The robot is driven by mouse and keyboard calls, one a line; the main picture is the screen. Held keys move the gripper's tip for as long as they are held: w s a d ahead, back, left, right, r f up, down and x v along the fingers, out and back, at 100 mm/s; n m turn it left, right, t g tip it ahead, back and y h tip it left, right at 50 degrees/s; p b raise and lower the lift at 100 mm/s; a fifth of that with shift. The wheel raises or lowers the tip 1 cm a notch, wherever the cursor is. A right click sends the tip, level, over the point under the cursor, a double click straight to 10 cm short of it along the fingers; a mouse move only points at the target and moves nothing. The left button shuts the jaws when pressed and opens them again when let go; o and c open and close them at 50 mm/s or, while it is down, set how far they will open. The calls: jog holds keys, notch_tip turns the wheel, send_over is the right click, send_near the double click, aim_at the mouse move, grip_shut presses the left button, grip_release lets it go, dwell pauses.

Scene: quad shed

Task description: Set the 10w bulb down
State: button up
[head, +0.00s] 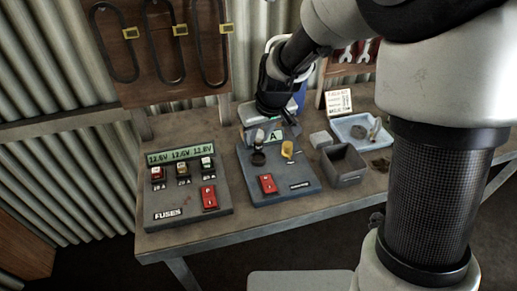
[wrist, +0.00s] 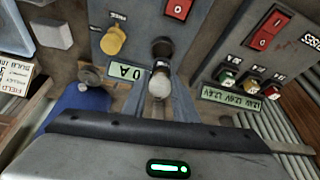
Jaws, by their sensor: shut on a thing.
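A small pale bulb (wrist: 160,86) is between the fingers of my gripper (wrist: 160,98) in the wrist view. The gripper is shut on it. In the head view my gripper (head: 268,128) is over the back of a grey-blue tester panel (head: 278,186), and the bulb (head: 260,139) shows as a small pale spot. A dark round socket (head: 258,158) on the panel lies just in front of the bulb; it also shows in the wrist view (wrist: 162,47). I cannot tell whether they touch. The bulb's wattage is not readable.
The tester has a yellow knob (head: 288,148) and red switch (head: 267,184). A fuse panel (head: 180,218) stands left. Right are a grey open bin (head: 344,179), a small pale block (head: 320,139) and a blue tray (head: 340,124) with small items. A card stands behind the tray.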

aim_at(259, 144)
jog(key=shift+f, duration=2.1)
jog(key=shift+f, duration=0.1)
jog(key=o, duration=1.1)
jog(key=shift+c, duration=0.2)
jog(key=shift+r, duration=0.35)
jog(key=v, duration=1.1)
jog(key=s+d+r+m, duration=0.1)
jog(key=s+d+r, duration=0.2)
jog(key=s, duration=0.3)
jog(key=s+d+r+m+t+h, duration=0.1)
jog(key=s+d+r+m, duration=0.1)
jog(key=s+d, duration=0.3)
jog(key=s+d+r+m+h, duration=0.1)
jog(key=s+d+r, duration=0.3)
jog(key=s, duration=0.4)
jog(key=shift+d+r+m+p, duration=0.25)
jog(key=shift+r+m+p, duration=0.05)
jog(key=shift+r+m, duration=0.2)
